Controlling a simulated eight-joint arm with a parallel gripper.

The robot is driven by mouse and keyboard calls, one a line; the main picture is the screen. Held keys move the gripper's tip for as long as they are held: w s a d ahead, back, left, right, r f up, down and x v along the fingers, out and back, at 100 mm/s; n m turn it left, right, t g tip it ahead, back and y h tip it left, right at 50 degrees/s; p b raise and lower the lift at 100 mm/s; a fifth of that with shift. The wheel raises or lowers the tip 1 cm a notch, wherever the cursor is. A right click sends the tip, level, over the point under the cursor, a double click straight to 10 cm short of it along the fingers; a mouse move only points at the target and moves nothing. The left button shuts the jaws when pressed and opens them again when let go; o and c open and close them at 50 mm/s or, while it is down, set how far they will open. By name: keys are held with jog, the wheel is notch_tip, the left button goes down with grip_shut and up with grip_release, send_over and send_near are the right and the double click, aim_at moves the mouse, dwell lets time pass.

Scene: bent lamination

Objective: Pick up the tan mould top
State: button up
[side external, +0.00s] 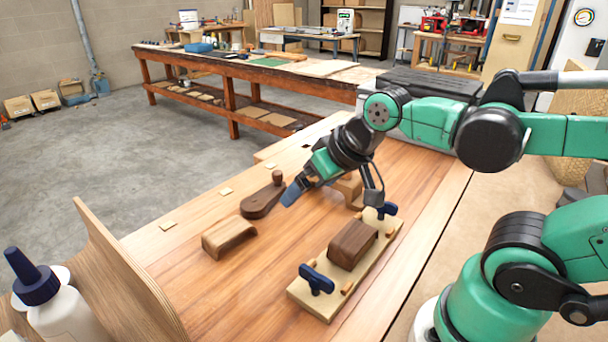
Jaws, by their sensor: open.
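A tan-brown wooden block with a rounded top (229,238) lies on the bench at the left of the work area. A lighter tan block (350,186) is partly hidden behind my gripper; I cannot tell for sure which of the two is the mould top. My gripper (291,196), with blue fingertips, is open and empty above the bench, between the two blocks and apart from the left one. A dark brown block (352,243) sits on a pale base board (322,305).
Blue-handled clamps (316,280) stand at both ends of the board, with small wooden pegs beside them. A dark wooden tool with a knob (262,201) lies behind the left block. A glue bottle (50,300) and curved plywood panel (125,275) stand at front left.

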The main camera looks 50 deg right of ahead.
jog(key=shift+s+a+f+n, duration=0.15)
jog(key=shift+a+f+n, duration=0.25)
jog(key=shift+n, duration=0.4)
jog(key=w+d+r+g, duration=0.2)
jog(key=w+d, duration=0.3)
jog(key=d, duration=0.1)
jog(key=w+d+f+g, duration=0.1)
jog(key=d+f, duration=0.1)
jog(key=d, duration=0.3)
jog(key=w+d+f+g, duration=0.2)
jog(key=d, duration=0.3)
jog(key=w+d+f+g, duration=0.2)
jog(key=d+f, duration=0.1)
jog(key=d, duration=0.2)
jog(key=shift+d, duration=0.1)
jog(key=shift+d+f, duration=0.15)
jog(key=shift+f, duration=2.7)
